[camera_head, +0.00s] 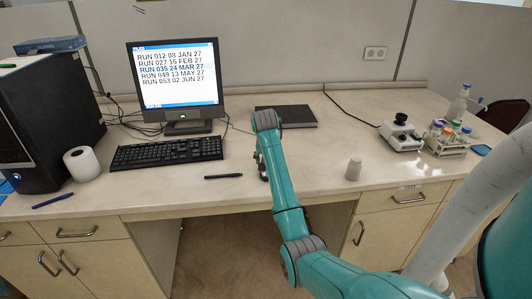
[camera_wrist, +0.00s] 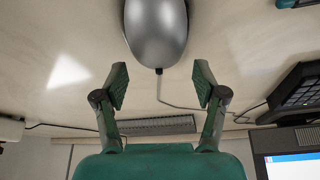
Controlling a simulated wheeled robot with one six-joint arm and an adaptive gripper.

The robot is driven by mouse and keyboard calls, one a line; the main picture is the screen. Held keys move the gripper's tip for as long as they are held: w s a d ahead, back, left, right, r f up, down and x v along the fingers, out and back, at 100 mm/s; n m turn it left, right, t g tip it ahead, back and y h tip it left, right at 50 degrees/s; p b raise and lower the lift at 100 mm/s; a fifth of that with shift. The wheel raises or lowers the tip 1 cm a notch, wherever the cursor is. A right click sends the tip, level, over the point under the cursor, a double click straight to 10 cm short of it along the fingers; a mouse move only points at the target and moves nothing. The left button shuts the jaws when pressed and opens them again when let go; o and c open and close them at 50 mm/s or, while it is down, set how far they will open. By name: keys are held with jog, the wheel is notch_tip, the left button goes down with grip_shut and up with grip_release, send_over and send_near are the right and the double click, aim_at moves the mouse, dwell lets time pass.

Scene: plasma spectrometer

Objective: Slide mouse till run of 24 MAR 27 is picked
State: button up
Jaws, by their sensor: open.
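The grey mouse (camera_wrist: 157,28) lies on the desk at the top middle of the wrist view, its cable leaving its near end. My gripper (camera_wrist: 160,76) is open, its two fingers apart just short of the mouse, with nothing between them but desk and cable. In the head view my arm hides the mouse, and my gripper (camera_head: 262,168) is low over the desk. The monitor (camera_head: 177,85) lists several runs; the row "RUN 035 24 MAR 27" (camera_head: 171,69) is highlighted in light blue. A corner of the monitor (camera_wrist: 292,165) shows in the wrist view.
The keyboard (camera_head: 167,152) and a dark pen (camera_head: 223,177) lie left of my gripper. A dark flat pad (camera_head: 287,116) lies behind it. A small pale container (camera_head: 354,168) stands to the right, with a bottle rack (camera_head: 447,142) farther right. Desk between gripper and container is clear.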

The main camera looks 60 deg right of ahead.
jog(key=shift+d+f, duration=0.1)
jog(key=shift+f, duration=0.2)
jog(key=c, duration=1.3)
jog(key=shift+w, duration=0.1)
